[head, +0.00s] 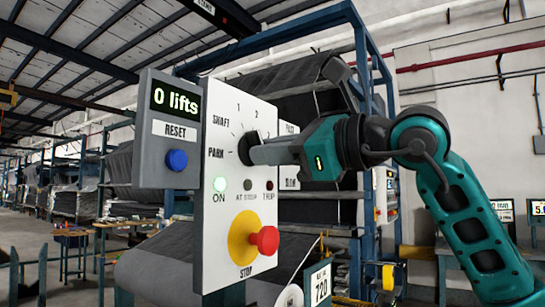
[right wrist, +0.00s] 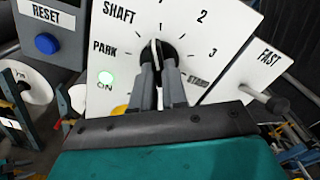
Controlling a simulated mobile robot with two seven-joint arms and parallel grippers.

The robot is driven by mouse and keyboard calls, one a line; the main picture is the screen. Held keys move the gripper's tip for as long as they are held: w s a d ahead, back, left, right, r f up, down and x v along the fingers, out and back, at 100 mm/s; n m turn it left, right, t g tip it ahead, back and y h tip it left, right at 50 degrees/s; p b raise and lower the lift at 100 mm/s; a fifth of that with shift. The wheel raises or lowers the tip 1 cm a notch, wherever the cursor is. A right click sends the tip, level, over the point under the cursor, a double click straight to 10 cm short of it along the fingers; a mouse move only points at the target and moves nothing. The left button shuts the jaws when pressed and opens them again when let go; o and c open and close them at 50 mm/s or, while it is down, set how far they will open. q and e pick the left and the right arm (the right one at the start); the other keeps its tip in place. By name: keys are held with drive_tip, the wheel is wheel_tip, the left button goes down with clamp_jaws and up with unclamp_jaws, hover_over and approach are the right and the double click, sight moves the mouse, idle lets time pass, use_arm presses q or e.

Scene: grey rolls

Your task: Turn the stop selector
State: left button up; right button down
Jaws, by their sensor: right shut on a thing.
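The stop selector is a black round knob (head: 243,149) on a white panel (head: 229,110), with marks for PARK, SHAFT, 1, 2 and 3 around it. In the right wrist view its knob (right wrist: 158,48) shows a white pointer line directed up, towards the 1 mark. My right gripper (head: 254,152) comes from the right and is shut on the knob. Its two grey fingers (right wrist: 158,68) sit at either side of the knob and hide its lower part. My left gripper is not in view.
A green ON lamp (head: 219,184) is lit; the AT STOP and TRIP lamps look dark. A red STOP button (head: 265,239) on a yellow base protrudes below the selector. A grey box (head: 170,129) at left reads 0 lifts and has a blue RESET button (head: 177,160).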

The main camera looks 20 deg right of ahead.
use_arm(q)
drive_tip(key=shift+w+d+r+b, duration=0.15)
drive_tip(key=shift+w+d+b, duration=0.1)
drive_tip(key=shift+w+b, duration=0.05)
use_arm(e)
drive_tip(key=shift+m, duration=1.2)
drive_tip(key=c, duration=1.2)
unclamp_jaws()
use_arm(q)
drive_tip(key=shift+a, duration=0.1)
use_arm(e)
drive_tip(key=shift+o, duration=0.2)
drive_tip(key=shift+s, duration=0.1)
use_arm(q)
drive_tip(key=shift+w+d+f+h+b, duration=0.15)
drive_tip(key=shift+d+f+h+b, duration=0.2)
drive_tip(key=shift+b, duration=0.55)
use_arm(e)
drive_tip(key=v, duration=1.2)
drive_tip(key=shift+s+d, duration=0.3)
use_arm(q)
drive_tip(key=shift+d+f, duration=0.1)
